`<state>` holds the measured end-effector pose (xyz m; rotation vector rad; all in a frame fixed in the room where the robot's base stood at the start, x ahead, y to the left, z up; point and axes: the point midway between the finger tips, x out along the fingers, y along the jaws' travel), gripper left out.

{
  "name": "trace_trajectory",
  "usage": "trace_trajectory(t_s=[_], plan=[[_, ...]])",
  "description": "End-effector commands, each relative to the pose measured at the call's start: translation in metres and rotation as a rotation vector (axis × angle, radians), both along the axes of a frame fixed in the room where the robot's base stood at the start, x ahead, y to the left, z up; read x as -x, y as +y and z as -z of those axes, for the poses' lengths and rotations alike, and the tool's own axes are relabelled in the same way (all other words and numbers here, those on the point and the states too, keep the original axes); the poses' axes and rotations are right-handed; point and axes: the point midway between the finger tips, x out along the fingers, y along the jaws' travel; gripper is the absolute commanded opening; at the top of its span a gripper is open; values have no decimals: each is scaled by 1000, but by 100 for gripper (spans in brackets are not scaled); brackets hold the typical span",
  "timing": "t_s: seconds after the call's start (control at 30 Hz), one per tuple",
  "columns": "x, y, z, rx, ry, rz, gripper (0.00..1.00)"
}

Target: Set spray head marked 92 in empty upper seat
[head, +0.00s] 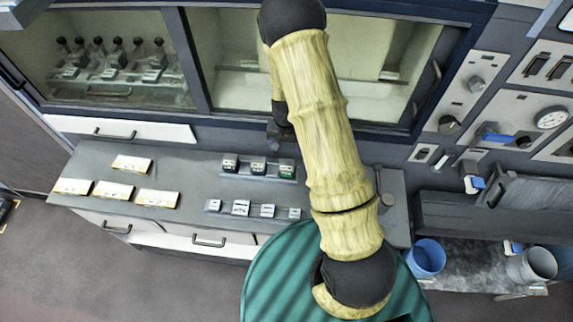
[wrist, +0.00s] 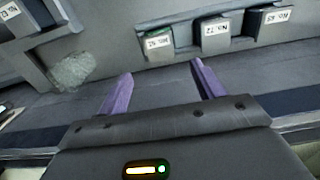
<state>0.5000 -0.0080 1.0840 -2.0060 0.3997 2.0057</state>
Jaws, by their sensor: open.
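In the wrist view my gripper (wrist: 160,84) is open and empty, its two purple fingers spread over the grey surface. In the head view it is mostly hidden by my forearm. Three dark blocks with white upside-down number labels stand beyond the fingers: a green-edged one (wrist: 157,42), a middle one (wrist: 215,35) and a right one (wrist: 270,18). The numbers are too small to read surely, so I cannot tell which is 92. In the head view this row (head: 258,166) stands on the bench. Several dark-topped spray heads (head: 98,52) stand behind the left glass. I cannot identify the empty upper seat.
The grey bench (head: 180,218) carries several yellow-edged cards (head: 113,191) on the left and a row of small labels (head: 240,208) at the front. A blue bucket (head: 427,257) stands at right. The glass-fronted cabinet (head: 130,100) is behind.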

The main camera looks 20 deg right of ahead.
Motion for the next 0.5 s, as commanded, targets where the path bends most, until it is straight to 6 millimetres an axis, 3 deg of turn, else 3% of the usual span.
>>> trace_trajectory(t_s=[0.5], plan=[[1, 0, 57, -1, 2, -1, 67]])
